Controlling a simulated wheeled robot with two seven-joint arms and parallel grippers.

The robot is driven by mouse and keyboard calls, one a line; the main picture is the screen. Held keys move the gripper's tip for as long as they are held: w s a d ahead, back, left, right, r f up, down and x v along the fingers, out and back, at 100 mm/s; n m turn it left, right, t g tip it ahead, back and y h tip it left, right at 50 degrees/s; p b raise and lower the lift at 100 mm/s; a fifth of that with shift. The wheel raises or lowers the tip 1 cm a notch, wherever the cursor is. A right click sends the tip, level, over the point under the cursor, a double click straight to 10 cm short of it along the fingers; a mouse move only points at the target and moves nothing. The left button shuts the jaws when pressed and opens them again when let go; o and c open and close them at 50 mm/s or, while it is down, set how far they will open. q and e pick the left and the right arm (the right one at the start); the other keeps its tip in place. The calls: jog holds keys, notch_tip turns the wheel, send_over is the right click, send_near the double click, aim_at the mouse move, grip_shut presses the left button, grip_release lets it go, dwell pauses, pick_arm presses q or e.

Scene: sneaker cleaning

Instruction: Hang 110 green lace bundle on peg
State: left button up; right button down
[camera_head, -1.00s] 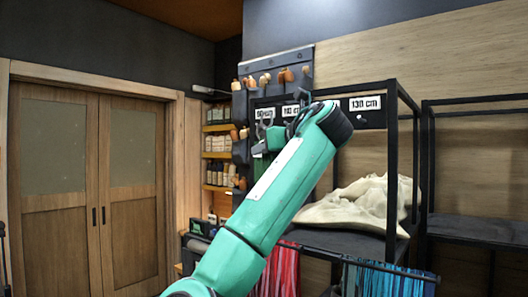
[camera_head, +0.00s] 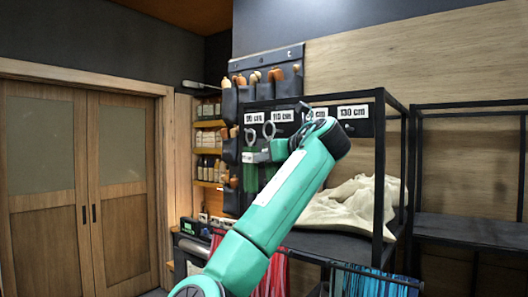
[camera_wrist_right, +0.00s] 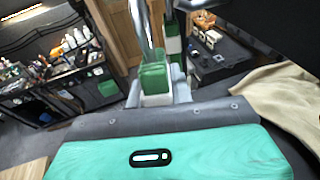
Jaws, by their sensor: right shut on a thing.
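My right gripper (camera_head: 262,156) is at the lace rack, below the label strip, and partly hidden behind my teal arm. It is shut on a green lace bundle, whose green and white band (camera_wrist_right: 153,78) shows between the fingers in the right wrist view. A metal loop (camera_wrist_right: 140,28) rises above the band. In the head view green strands (camera_head: 250,176) hang around the gripper, and two metal rings show under the labels. The 110 cm label (camera_head: 282,115) is just above right of the gripper. I cannot tell whether the bundle's loop touches a peg. My left gripper is out of view.
The black rack frame (camera_head: 381,165) stands close to my right arm, with a pale cloth (camera_head: 350,208) on its shelf. Red laces (camera_head: 275,275) and blue laces (camera_head: 375,284) hang below. A tool pouch (camera_head: 266,75) is on the wall. Wooden doors (camera_head: 85,185) are at left.

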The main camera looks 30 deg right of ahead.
jog(key=shift+w+d+f, duration=0.2)
jog(key=shift+w+d, duration=0.1)
jog(key=shift+d, duration=0.45)
jog(key=shift+w+d+f, duration=0.25)
jog(key=shift+w+d, duration=0.1)
jog(key=shift+d, duration=0.4)
jog(key=shift+w+d+f, duration=0.2)
jog(key=shift+w+d, duration=0.1)
jog(key=shift+d, duration=0.45)
jog(key=c, duration=1.1)
grip_release()
jog(key=shift+c, duration=0.2)
